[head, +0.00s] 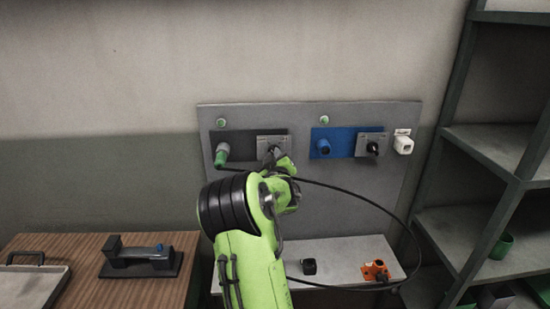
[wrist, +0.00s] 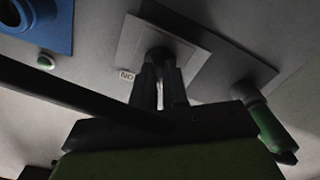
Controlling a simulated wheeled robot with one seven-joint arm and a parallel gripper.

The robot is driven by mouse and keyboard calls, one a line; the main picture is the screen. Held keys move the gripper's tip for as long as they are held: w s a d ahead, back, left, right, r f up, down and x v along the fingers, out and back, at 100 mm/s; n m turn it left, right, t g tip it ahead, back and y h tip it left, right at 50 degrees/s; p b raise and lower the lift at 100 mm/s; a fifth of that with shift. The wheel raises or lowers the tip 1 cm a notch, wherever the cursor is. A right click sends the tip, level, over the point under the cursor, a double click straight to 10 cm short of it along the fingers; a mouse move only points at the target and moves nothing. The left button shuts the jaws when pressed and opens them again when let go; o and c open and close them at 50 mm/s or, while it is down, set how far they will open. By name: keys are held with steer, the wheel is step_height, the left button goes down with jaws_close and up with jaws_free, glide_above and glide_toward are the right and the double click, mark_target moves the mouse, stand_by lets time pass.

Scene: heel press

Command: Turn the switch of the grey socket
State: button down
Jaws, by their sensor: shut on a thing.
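The grey socket is a dark grey plate (head: 240,139) at the left of the wall panel, with a green plug (head: 222,154) in it. Its switch sits on a lighter grey square plate (head: 264,142). In the wrist view this switch plate (wrist: 132,42) is upside down, with a small label (wrist: 126,75) beside the knob. My gripper (wrist: 160,76) is at the switch, its two dark fingers closed on the switch knob (wrist: 160,54). The fingers hide most of the knob, so its angle is not clear. The green plug (wrist: 272,130) shows to the right.
A blue socket plate (head: 336,136) with its own black switch (head: 372,148) and a white plug (head: 403,145) are to the right. A black cable loops across my arm. Below are a shelf (head: 335,252) with an orange part (head: 376,270), and a wooden table (head: 125,292).

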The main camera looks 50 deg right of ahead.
steer(key=shift+b, duration=0.35)
steer(key=shift+m+b, duration=6.6)
steer(key=shift+m, duration=0.3)
steer(key=c, duration=1.1)
jaws_free()
steer(key=shift+c, duration=0.2)
